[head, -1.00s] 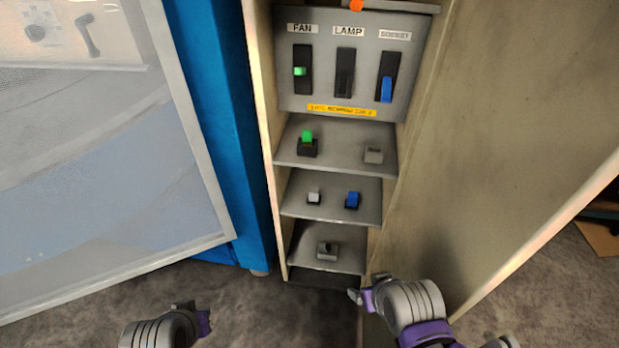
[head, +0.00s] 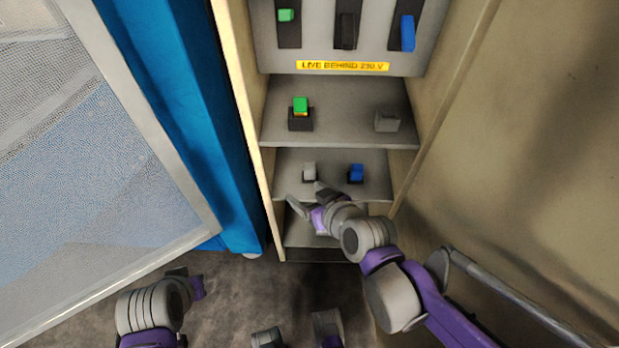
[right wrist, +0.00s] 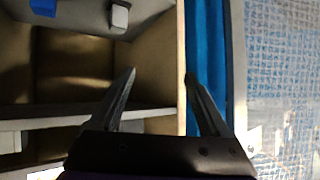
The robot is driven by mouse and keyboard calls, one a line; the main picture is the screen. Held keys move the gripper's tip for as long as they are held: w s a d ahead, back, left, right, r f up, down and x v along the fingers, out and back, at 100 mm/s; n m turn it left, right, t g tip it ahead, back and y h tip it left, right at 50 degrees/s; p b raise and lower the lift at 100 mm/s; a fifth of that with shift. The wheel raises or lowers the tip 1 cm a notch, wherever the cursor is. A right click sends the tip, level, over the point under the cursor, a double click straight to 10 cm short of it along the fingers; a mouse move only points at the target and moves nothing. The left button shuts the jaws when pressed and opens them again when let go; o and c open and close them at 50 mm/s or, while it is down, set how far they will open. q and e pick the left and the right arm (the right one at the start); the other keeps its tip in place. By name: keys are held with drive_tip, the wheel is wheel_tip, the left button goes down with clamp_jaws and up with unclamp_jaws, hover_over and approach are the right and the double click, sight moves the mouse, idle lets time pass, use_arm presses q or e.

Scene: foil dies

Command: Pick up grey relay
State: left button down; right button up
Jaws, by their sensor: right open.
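The light grey relay (head: 309,170) sits on the middle shelf of the cabinet, left of a blue relay (head: 356,173). In the right wrist view the grey relay (right wrist: 118,16) is near the top edge, with the blue one (right wrist: 42,6) left of it. My right gripper (head: 309,197) is open and empty, just in front of and below the grey relay in the head view, apart from it. Its two spread fingers show in the right wrist view (right wrist: 160,78). My left gripper (head: 190,280) is low at the left, away from the cabinet; its jaws are unclear.
The upper shelf (head: 340,138) holds a green relay on a dark base (head: 300,112) and a grey block (head: 387,122). A switch panel (head: 430,50) is above. The cabinet side walls (head: 243,110) bound the shelves. A blue partition (head: 165,110) stands left. My right arm covers most of the bottom shelf.

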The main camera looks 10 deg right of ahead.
drive_tip(key=w+a+f+t+b, duration=0.3)
drive_tip(key=w+t+b, duration=0.15)
drive_tip(key=w, duration=0.25)
drive_tip(key=m+t+h+b, duration=0.2)
drive_tip(key=m+h+b, duration=0.3)
drive_tip(key=h+b, duration=0.35)
approach(311, 173)
drive_tip(key=shift+y, duration=0.35)
drive_tip(key=x, duration=0.4)
drive_tip(key=shift+w+a+r, duration=0.1)
drive_tip(key=shift+a+r, duration=0.1)
drive_tip(key=shift+r, duration=0.05)
drive_tip(key=shift+w+d+f+m, duration=0.1)
drive_tip(key=shift+d+f+m, duration=0.15)
drive_tip(key=shift+m, duration=0.15)
drive_tip(key=x, duration=0.4)
drive_tip(key=shift+w+d+r, duration=0.15)
drive_tip(key=shift+w+d, duration=0.1)
drive_tip(key=b+x, duration=0.1)
drive_tip(key=x, duration=0.4)
drive_tip(key=shift+w+r, duration=0.2)
drive_tip(key=shift+w, duration=0.15)
use_arm(q)
wheel_tip(311, 173, down, 18)
drive_tip(key=w, duration=0.1)
drive_tip(key=shift+w+g, duration=0.2)
drive_tip(key=shift+g, duration=0.2)
drive_tip(key=shift+a+r, duration=0.1)
use_arm(e)
clamp_jaws()
